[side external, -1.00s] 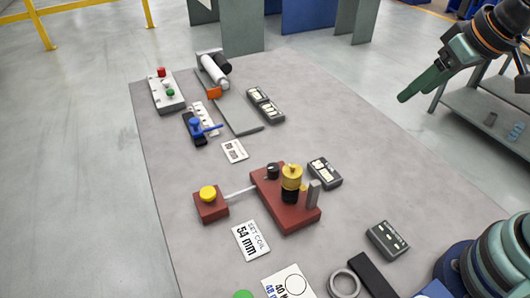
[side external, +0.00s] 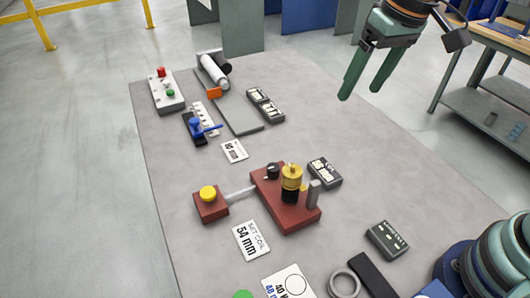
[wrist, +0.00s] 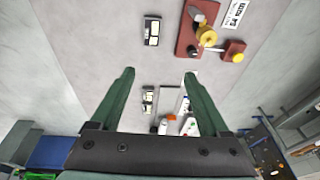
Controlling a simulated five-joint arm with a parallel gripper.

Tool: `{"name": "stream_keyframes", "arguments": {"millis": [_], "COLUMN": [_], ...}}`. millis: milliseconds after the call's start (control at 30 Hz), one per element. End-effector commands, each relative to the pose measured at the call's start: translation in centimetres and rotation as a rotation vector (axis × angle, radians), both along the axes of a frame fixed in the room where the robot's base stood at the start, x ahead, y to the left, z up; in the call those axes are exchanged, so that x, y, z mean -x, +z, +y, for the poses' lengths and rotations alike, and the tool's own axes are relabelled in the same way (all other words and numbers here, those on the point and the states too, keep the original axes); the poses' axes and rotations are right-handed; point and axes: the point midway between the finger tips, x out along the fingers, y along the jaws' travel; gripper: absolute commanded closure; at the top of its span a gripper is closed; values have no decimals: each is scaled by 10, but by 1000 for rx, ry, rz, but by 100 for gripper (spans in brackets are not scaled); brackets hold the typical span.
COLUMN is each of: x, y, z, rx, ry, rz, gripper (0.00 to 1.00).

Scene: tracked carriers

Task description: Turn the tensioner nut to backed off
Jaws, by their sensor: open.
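My gripper (side external: 360,94) is open and empty, raised above the far right part of the table in the side view. Its two green fingers also show apart in the wrist view (wrist: 160,74). No part is clearly marked as the tensioner nut. A red block (side external: 287,213) carries a yellow knob (side external: 292,172) on a black stem, a small black knob (side external: 272,171) and a grey upright plate. A rod links it to a smaller red block with a yellow button (side external: 208,193). The wrist view shows the red block (wrist: 186,42) and yellow knob (wrist: 206,36) beyond the fingers. My gripper touches none of these.
On the grey table (side external: 320,120) are a blue-handled part (side external: 205,128), a button box (side external: 166,92), a roller unit (side external: 213,72) and dark indicator boxes (side external: 387,240). A card (side external: 251,241) reads "SET COIL 54 mm". A grey ring (side external: 344,284) lies near the front.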

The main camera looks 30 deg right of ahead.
Motion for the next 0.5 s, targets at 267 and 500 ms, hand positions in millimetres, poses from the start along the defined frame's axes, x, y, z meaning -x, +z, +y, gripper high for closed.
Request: {"name": "stream_keyframes", "arguments": {"millis": [267,500], "x": [-12,-10], "y": [-20,-32], "z": [88,119], "rx": [42,70], "ry": [15,11], "rz": [176,227], "gripper": [21,21]}}
